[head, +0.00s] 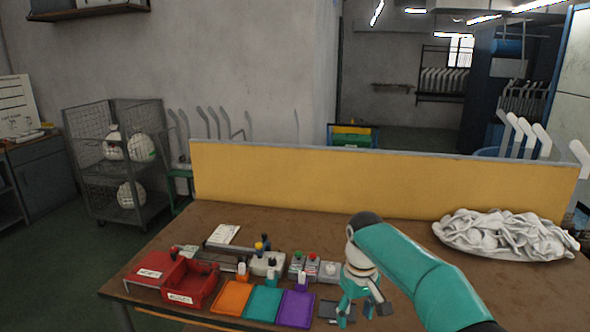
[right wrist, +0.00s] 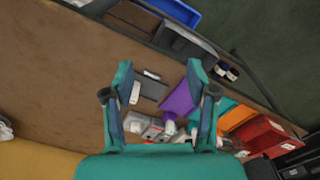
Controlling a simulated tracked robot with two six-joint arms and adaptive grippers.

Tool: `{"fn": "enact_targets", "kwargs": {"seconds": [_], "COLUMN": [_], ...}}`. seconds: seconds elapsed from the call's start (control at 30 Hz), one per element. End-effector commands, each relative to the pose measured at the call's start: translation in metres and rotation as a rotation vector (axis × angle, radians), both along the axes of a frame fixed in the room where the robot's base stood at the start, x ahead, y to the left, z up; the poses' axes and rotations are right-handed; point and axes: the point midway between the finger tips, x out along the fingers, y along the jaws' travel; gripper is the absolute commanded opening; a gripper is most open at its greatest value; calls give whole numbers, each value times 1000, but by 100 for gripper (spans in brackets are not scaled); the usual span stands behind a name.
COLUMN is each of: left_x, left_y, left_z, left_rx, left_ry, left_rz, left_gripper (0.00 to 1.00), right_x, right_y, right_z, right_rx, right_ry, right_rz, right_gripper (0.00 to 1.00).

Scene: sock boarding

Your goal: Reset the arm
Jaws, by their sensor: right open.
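My right arm comes in from the lower right of the head view, its teal links reaching over the brown table (head: 400,220). My right gripper (head: 358,312) is open over the table, just right of the purple mat. In the right wrist view the open right gripper (right wrist: 162,95) shows two teal fingers wide apart with nothing held between them. A dark flat pad (right wrist: 150,88) and the purple mat (right wrist: 180,102) lie below and between the fingers. My left gripper is not in view.
Orange (head: 232,297), teal (head: 264,303) and purple (head: 296,309) mats lie along the front edge, beside a red bin (head: 190,285). Small control boxes (head: 305,266) stand behind. A pile of white socks (head: 505,235) lies at right. A yellow partition (head: 380,182) closes the back.

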Motion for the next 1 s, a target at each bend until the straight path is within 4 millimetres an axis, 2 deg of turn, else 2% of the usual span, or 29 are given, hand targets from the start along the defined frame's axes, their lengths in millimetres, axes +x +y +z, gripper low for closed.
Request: {"fn": "enact_targets", "kwargs": {"seconds": [0.03,0.1,0.27,0.47,0.57,0.67,0.8,0.9,1.0], "left_x": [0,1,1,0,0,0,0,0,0], "left_y": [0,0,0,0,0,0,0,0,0], "left_z": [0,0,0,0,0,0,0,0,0], "left_rx": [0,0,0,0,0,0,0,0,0], "left_ry": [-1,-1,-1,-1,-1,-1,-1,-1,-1], "left_rz": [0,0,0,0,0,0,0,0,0], "left_gripper": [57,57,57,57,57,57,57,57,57], "right_x": [0,-6,-29,-67,-94,-131,-197,-246,-292], "right_y": [-12,-22,-39,-51,-52,-48,-32,-16,0], "right_z": [-7,-20,-54,-112,-148,-190,-245,-272,-287], "right_rx": [-1,-6,-11,16,47,98,190,249,296], "right_ry": [15,49,152,271,323,368,406,407,385], "right_rz": [-21,-34,-49,-64,-78,-102,-168,-232,-311], "right_gripper": [57,57,57,57,57,57,57,57,57]}}
